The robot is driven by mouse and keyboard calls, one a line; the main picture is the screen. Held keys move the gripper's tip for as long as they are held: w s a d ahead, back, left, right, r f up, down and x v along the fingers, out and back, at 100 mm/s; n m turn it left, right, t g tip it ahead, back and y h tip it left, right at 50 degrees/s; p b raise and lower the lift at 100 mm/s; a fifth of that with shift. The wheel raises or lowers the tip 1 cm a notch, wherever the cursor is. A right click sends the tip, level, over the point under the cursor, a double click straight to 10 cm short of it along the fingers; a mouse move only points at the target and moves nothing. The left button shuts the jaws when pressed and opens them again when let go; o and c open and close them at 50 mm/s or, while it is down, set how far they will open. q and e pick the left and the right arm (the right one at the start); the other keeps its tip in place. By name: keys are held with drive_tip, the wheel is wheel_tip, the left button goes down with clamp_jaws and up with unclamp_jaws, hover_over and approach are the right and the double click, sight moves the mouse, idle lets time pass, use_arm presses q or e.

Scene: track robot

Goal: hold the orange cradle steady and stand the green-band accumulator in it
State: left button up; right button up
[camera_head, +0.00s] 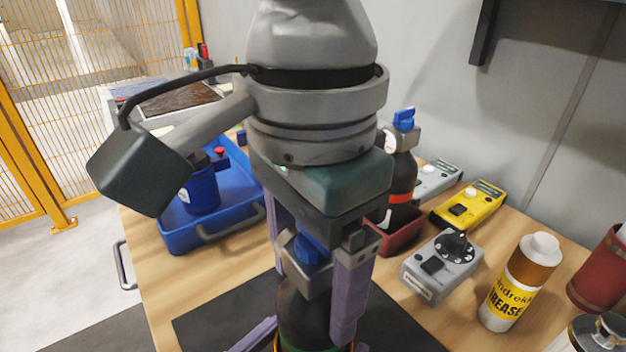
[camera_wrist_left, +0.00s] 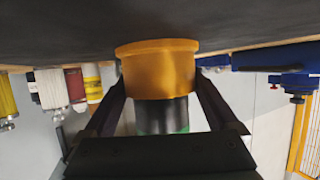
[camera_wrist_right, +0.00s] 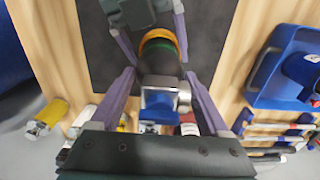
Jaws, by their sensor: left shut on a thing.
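The orange cradle (camera_wrist_left: 158,72) stands on the dark mat, and my left gripper (camera_wrist_left: 160,92) is shut on it from both sides. The green-band accumulator (camera_head: 303,314), black with a blue cap, stands upright in the cradle; a sliver of its green band shows in the left wrist view. My right gripper (camera_wrist_right: 162,76) is above it, fingers on either side of its upper part, with a gap at the right finger in the head view; it looks open. In the head view only the cradle's rim shows at the bottom edge.
A second black accumulator (camera_head: 402,185) with a red-orange band stands in a red holder (camera_head: 393,240) behind. A blue tray (camera_head: 178,240) is at left. A grey meter (camera_head: 441,270), a yellow meter (camera_head: 470,205) and a grease bottle (camera_head: 515,285) stand at right.

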drive_tip(key=shift+o, duration=1.4)
wheel_tip(320, 180, up, 12)
drive_tip(key=shift+r, duration=0.1)
use_arm(q)
drive_tip(key=o, duration=1.2)
